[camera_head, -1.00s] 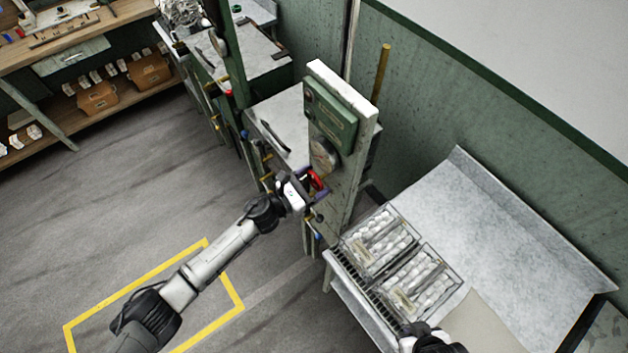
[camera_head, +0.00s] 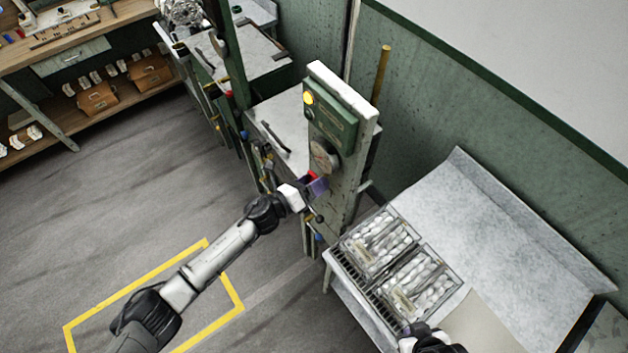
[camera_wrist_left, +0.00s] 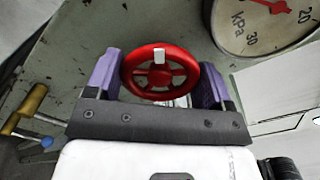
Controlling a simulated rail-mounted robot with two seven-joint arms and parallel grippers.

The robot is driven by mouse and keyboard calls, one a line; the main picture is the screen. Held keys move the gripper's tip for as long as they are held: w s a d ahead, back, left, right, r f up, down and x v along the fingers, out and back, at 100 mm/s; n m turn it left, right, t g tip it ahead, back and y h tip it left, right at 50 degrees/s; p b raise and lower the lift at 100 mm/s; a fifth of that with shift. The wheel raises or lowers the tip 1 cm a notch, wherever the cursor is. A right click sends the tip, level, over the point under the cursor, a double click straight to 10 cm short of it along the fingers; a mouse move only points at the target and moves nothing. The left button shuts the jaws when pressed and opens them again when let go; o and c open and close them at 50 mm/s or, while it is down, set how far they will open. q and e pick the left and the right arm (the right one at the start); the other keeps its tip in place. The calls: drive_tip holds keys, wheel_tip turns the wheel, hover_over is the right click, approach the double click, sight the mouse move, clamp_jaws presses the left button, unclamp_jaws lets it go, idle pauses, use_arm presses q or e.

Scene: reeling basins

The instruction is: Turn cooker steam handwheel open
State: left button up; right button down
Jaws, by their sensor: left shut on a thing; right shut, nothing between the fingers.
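The red steam handwheel (camera_wrist_left: 160,72) sits on the green cooker panel (camera_wrist_left: 90,40), with a small white mark at its top in the left wrist view. My left gripper (camera_wrist_left: 160,85) has its purple fingers on both sides of the wheel's rim and is shut on it. In the head view the left gripper (camera_head: 309,190) is at the panel's lower front, and only a little of the red wheel (camera_head: 312,175) shows past it.
A pressure gauge (camera_wrist_left: 262,22) marked kPa is beside the wheel. A yellow lamp (camera_head: 309,98) is lit on the green box (camera_head: 331,118) above. Brass-coloured handles (camera_wrist_left: 24,108) are left of the gripper. Trays of white cocoons (camera_head: 380,240) stand on the right table (camera_head: 470,210).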

use_arm(q)
drive_tip(key=n+p, duration=0.1)
drive_tip(key=n, duration=0.3)
drive_tip(key=shift+n, duration=0.3)
drive_tip(key=n, duration=0.3)
drive_tip(key=shift+r+n+p, duration=0.1)
drive_tip(key=shift+n+p, duration=0.2)
drive_tip(key=shift+p, duration=0.1)
drive_tip(key=n+p, duration=0.1)
drive_tip(key=n, duration=0.5)
drive_tip(key=n+p, duration=0.1)
drive_tip(key=n, duration=0.4)
drive_tip(key=shift+n, duration=0.4)
drive_tip(key=n, duration=0.4)
drive_tip(key=shift+n, duration=0.3)
